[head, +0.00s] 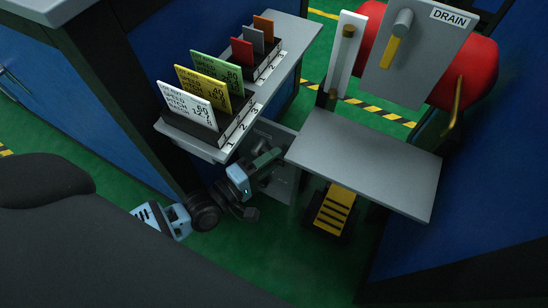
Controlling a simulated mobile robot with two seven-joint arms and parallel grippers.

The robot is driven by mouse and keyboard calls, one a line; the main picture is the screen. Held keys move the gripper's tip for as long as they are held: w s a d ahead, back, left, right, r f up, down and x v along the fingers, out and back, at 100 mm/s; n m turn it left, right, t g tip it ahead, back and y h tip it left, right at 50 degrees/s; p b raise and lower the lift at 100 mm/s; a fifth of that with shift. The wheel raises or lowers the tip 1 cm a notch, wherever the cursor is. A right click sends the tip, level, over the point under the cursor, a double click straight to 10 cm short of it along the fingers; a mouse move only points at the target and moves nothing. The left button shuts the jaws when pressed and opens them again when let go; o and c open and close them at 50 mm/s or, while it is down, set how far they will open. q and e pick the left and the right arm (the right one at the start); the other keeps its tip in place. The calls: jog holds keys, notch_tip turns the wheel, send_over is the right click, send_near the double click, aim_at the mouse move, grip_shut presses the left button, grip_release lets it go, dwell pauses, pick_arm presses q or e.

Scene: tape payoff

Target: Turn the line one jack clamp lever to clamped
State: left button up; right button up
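My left gripper (266,164) is at the end of the blue and black arm, low beside the front edge of the card shelf. It is dark and small here, and I cannot tell whether its fingers are open or shut. A grey panel (283,183) stands behind and below it, partly covered by the arm. I cannot make out a jack clamp lever for sure; it may be hidden by the gripper or the shelf. A yellow lever (390,52) hangs from a grey knob on the panel marked DRAIN (428,72). My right gripper is not in view.
A shelf (292,32) holds numbered racks with several coloured cards (186,104). A bare grey table (365,160) lies right of the gripper, above a yellow slatted pedal (335,208). A red rounded body (478,75) and brass handle (456,104) stand at right. Green floor shows below.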

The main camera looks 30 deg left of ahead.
pick_arm(q)
jog(key=shift+w+d, duration=0.15)
jog(key=shift+w, duration=0.3)
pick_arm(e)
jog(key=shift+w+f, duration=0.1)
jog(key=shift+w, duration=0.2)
pick_arm(q)
jog(key=c, duration=0.7)
grip_shut()
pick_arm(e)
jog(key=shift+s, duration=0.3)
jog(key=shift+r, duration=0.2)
